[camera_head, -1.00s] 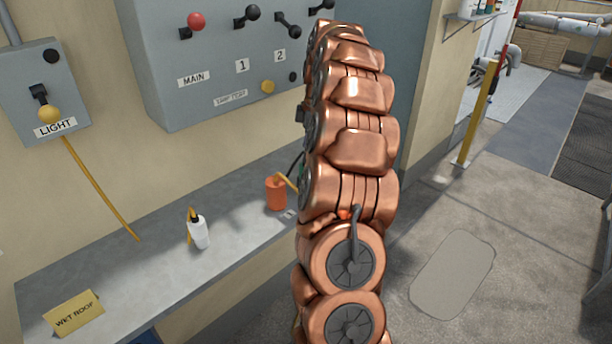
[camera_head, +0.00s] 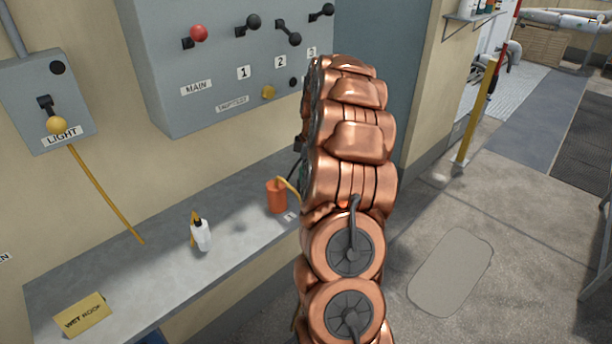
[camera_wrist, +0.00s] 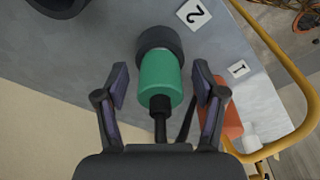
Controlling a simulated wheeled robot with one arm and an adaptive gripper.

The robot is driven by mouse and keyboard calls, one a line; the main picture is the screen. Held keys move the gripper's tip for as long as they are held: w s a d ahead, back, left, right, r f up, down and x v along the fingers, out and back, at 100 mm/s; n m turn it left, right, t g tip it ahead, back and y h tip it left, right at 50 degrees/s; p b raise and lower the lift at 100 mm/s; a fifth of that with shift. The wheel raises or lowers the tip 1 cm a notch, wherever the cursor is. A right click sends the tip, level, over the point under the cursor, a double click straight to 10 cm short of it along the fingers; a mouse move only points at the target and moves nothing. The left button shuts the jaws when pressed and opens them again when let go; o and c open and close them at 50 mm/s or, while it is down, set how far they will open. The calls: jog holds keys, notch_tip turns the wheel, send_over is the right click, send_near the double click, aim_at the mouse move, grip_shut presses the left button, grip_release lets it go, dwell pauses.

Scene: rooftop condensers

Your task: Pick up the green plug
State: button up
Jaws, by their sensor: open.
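In the wrist view the green plug (camera_wrist: 160,76) is near the middle, a green cylinder with a dark cap at its far end and a black cable at its near end. My gripper (camera_wrist: 162,85) is open, with one finger on each side of the plug. Gaps show between the fingers and the plug, so neither appears to touch it. In the head view my copper arm hides the plug and my gripper.
An orange plug (camera_head: 277,196) with a yellow cable is on the grey ledge (camera_head: 130,262). It also shows right of my gripper (camera_wrist: 232,122). A white bottle (camera_head: 201,236) and a "WET ROOF" sign (camera_head: 82,314) are farther left.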

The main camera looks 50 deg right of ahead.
jog(key=c, duration=1.3)
jog(key=shift+r, duration=0.1)
